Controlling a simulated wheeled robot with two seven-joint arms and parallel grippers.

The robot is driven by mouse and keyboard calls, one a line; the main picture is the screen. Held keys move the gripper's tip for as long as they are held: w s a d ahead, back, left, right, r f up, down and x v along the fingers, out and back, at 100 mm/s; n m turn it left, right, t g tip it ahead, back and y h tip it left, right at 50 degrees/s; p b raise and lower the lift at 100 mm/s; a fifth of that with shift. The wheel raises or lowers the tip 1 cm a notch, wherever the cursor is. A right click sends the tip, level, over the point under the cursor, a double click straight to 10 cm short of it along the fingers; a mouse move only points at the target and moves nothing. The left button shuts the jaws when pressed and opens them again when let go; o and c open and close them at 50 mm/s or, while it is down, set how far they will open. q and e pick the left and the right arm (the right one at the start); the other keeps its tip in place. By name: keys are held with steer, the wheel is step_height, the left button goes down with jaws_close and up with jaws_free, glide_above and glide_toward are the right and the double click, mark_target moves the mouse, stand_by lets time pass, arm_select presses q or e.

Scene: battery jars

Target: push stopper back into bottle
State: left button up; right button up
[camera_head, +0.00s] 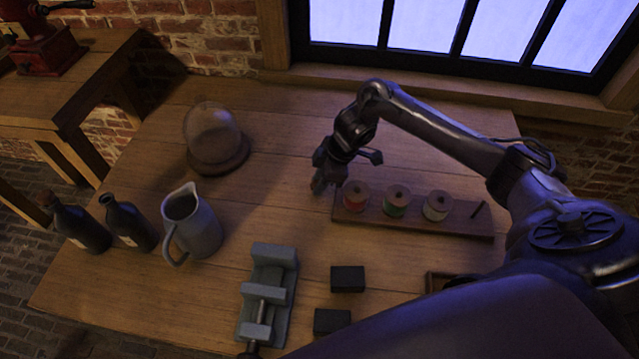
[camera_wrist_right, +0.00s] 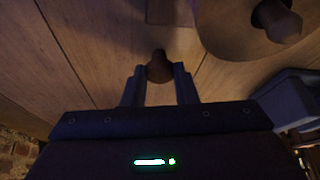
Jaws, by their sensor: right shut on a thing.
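Two dark bottles stand at the left of the table in the head view. The outer bottle (camera_head: 82,230) has a brown stopper (camera_head: 46,198) in its neck. The inner bottle (camera_head: 132,228) has an open neck with no stopper showing. My right gripper (camera_head: 320,181) is over the middle of the table, well to the right of both bottles. In the right wrist view, its fingers are shut on a small brown stopper (camera_wrist_right: 159,68). The stopper is hard to make out in the head view. My left gripper is not in view.
A grey jug (camera_head: 200,230) stands right of the bottles, and a glass dome (camera_head: 214,135) behind it. A spool rack (camera_head: 465,226) lies right of my gripper. A grey vise (camera_head: 268,285) and two black blocks (camera_head: 347,279) (camera_head: 331,321) are in front.

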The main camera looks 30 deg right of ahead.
step_height(320, 180, up, 6)
steer(key=shift+w+r, duration=0.1)
arm_select(q)
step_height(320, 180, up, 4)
steer(key=p, duration=0.3)
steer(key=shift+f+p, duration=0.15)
steer(key=shift+p, duration=0.2)
arm_select(e)
step_height(320, 180, up, 12)
steer(key=shift+r, duration=0.2)
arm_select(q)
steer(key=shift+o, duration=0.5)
